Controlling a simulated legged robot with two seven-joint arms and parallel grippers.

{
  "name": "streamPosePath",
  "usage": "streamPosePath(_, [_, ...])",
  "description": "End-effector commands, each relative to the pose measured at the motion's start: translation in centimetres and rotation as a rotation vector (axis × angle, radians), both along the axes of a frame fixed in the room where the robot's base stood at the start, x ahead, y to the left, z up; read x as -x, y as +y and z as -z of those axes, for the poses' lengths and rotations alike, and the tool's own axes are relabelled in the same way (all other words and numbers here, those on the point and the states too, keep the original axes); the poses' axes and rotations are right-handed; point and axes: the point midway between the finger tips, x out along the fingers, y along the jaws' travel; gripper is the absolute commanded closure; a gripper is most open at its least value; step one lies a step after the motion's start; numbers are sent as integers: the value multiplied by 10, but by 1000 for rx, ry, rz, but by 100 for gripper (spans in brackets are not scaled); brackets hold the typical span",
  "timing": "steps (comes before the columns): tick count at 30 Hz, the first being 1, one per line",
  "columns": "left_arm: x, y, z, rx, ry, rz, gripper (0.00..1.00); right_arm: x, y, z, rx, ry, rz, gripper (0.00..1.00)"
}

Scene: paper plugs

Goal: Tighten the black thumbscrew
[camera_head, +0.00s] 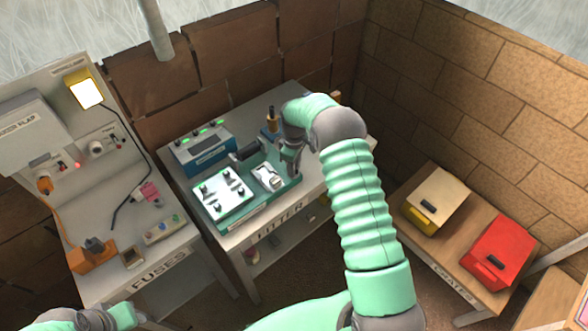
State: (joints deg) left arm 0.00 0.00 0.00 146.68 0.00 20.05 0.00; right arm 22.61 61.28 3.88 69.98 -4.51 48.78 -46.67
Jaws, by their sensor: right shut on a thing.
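My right gripper (291,166) points down at the right end of the green fixture (249,212) on the table marked FITTER. It is shut on a small part there, seemingly the black thumbscrew, which the fingers and wrist largely hide. A white plate (223,195) with several black knobs lies on the left part of the fixture. A small white and grey piece (267,178) sits just left of the gripper. A black cylinder-like part (245,152) stands behind it. My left gripper (96,319) is low at the bottom left, away from the fixture; its jaws are unclear.
A blue-grey box (203,147) with green lights stands behind the fixture. A dark-based post (271,121) stands near my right wrist. The FUSES bench (185,243) is at left with an orange plug (93,252). Yellow (436,201) and red (498,252) crates are at right.

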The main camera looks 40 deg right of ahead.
Motion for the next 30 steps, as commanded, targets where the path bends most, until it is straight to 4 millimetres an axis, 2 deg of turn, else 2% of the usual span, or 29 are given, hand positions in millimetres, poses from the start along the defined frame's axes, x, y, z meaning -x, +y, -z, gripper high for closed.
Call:
streamPosePath(12, [0, 0, 1, 0, 0, 0, 64, 0, 1, 0, 2, 1, 1078, 100])
streamPosePath(15, [0, 0, 0, 0, 0, 0, 64, 1, 0, 0, 2, 2, 1262, 100])
streamPosePath(18, [0, 0, 1, 0, 0, 0, 64, 0, 1, 0, 1, 2, 1323, 100])
streamPosePath(27, [0, 0, 1, 0, 0, 0, 64, 1, 1, 0, 0, 4, 1321, 100])
streamPosePath(28, [0, 0, 1, 0, 0, 0, 64, 1, 1, 0, 0, 4, 1321, 70])
streamPosePath(30, [0, 0, 1, 0, 0, 0, 64, 1, 1, 0, 0, 3, 1320, 61])
